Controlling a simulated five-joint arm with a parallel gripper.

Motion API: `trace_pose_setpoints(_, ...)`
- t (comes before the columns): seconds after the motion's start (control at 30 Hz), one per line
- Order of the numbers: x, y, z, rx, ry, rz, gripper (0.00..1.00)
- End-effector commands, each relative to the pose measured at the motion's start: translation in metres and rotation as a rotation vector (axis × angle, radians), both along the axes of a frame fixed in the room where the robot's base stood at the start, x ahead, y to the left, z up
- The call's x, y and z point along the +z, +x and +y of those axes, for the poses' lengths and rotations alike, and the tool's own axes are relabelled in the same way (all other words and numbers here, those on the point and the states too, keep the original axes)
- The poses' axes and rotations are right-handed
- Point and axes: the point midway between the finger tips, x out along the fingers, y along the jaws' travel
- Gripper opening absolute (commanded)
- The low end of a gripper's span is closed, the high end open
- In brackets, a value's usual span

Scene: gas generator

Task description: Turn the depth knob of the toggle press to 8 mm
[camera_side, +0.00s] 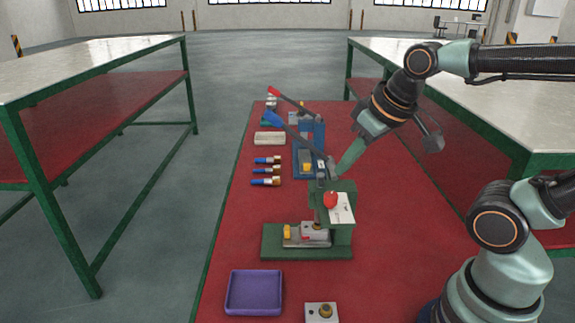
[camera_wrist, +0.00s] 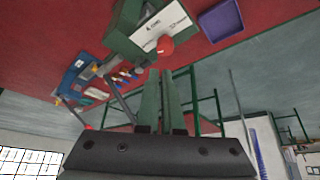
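The green toggle press (camera_side: 345,225) stands on the red bench top, with a red round knob (camera_side: 330,200) beside a white label plate (camera_side: 342,208) on its upper body. The press (camera_wrist: 125,22), red knob (camera_wrist: 165,46) and lettered plate (camera_wrist: 160,27) also show in the wrist view; the knob's setting is too small to read. My gripper (camera_side: 337,172) is above and behind the press head in the side view, apart from the knob. In the wrist view its two green fingers (camera_wrist: 161,72) have a narrow gap with nothing between them; the knob lies beyond the tips.
A blue press (camera_side: 310,150) stands behind, and long levers rise near my gripper. Several blue-handled parts (camera_side: 267,170) lie to the left. A purple tray (camera_side: 254,291) and a small grey block (camera_side: 321,312) are in front. The bench right of the press is clear.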

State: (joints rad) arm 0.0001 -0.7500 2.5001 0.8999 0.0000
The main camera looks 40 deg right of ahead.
Motion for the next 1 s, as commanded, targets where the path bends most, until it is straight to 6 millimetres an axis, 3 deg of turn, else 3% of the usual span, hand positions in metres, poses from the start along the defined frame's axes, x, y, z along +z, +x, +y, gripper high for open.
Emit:
trace_pose_setpoints(0.03, 0.000, 0.000, 0.000, 0.004, -0.002, 0.002, 0.27)
trace_pose_setpoints(0.13, 0.004, 0.002, 0.001, 0.059, -0.029, 0.034, 0.64)
trace_pose_setpoints(0.6, 0.050, 0.023, 0.006, 0.882, -0.244, 0.410, 0.64)
trace_pose_setpoints(0.8, 0.053, 0.024, 0.007, 1.005, -0.250, 0.451, 0.64)
trace_pose_setpoints(1.0, 0.029, 0.023, 0.007, 1.007, -0.250, 0.453, 0.64)
